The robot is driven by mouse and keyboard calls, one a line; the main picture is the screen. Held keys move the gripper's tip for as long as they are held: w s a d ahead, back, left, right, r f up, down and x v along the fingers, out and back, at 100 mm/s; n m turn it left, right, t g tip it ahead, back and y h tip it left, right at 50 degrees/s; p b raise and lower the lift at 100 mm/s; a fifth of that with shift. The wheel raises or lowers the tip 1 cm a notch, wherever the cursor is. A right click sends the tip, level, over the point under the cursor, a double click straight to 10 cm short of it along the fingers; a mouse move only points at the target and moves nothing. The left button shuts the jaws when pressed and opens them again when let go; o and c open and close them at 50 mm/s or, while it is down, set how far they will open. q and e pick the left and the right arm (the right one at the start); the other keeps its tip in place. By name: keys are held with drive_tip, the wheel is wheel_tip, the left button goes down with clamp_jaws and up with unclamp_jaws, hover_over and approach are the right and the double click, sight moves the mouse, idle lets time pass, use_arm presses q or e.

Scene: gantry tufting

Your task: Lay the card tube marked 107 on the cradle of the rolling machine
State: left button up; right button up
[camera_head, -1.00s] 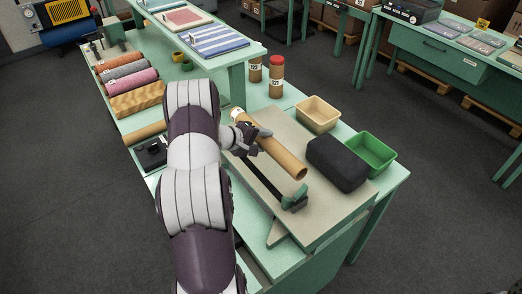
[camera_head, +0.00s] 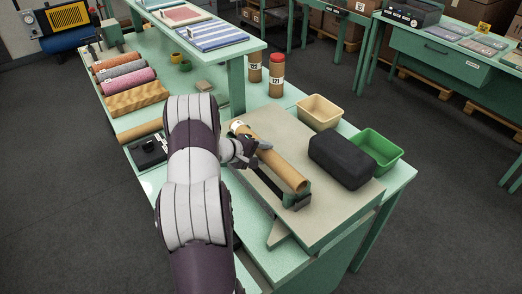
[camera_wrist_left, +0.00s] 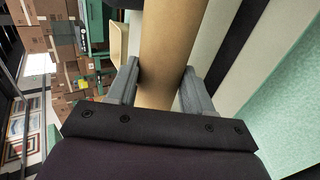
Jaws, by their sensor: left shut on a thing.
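The brown card tube (camera_head: 277,162) is held by my left gripper (camera_head: 252,151) over the rolling machine's cradle, its near end close above or on the dark green end bracket (camera_head: 295,197). A white label shows at its far end, but the number is too small to read. I cannot tell whether the tube touches the cradle. In the left wrist view, the tube (camera_wrist_left: 167,50) runs between the two grey fingers of the left gripper (camera_wrist_left: 160,85), which are shut on it. The machine's pale base board (camera_head: 335,210) lies under the tube. My right gripper is not in view.
A black padded block (camera_head: 341,161), a tan bin (camera_head: 319,112) and a green bin (camera_head: 376,150) stand right of the tube. Two upright tubes, marked 122 (camera_head: 255,73) and 121 (camera_head: 276,80), stand behind. Rolled textiles (camera_head: 130,79) lie at left. A raised shelf (camera_head: 205,35) stands behind.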

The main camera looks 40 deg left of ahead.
use_arm(q)
drive_tip(key=shift+f, duration=0.15)
drive_tip(key=o, duration=1.2)
drive_tip(key=v, duration=1.2)
drive_tip(key=shift+s+r+b, duration=0.25)
drive_tip(key=shift+b, duration=0.05)
drive_tip(key=shift+a, duration=0.1)
